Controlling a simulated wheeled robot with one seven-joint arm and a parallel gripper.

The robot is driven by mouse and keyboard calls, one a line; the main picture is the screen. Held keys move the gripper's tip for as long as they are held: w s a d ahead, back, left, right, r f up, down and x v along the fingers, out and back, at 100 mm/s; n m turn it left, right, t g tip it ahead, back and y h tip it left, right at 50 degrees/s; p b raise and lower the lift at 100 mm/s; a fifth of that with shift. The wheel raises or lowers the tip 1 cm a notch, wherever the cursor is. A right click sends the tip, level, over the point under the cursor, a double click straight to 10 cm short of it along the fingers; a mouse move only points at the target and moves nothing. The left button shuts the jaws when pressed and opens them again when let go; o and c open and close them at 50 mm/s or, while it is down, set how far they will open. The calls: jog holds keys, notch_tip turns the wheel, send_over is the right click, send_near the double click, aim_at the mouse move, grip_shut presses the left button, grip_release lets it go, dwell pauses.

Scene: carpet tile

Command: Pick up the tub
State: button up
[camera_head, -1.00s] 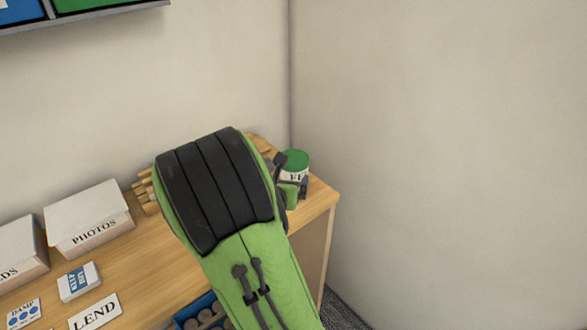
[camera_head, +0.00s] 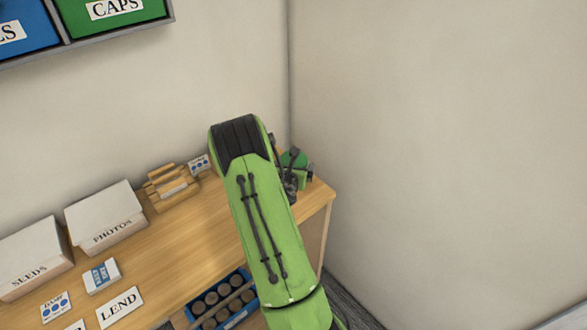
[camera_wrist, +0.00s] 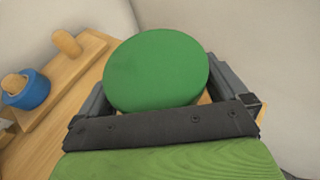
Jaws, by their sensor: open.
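The tub has a round green lid (camera_wrist: 156,69) that fills the middle of the wrist view. In the head view only a bit of its green lid (camera_head: 288,157) shows, at the far right end of the wooden desk top; my arm hides most of it. My gripper (camera_wrist: 165,100) is open, with one dark finger at the left and one at the right of the tub. In the head view my gripper (camera_head: 294,178) is at the tub, partly hidden by my arm. I cannot tell whether the fingers touch the tub.
White boxes marked PHOTOS (camera_head: 106,217) and SEEDS (camera_head: 34,258) stand on the desk (camera_head: 165,262) at left. A blue crate of round items (camera_head: 222,300) is below. Walls close in behind and at right.

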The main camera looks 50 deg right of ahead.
jog(key=shift+a, duration=0.1)
jog(key=shift+c, duration=1)
jog(key=c, duration=1)
notch_tip(320, 180, up, 10)
jog(key=p, duration=0.3)
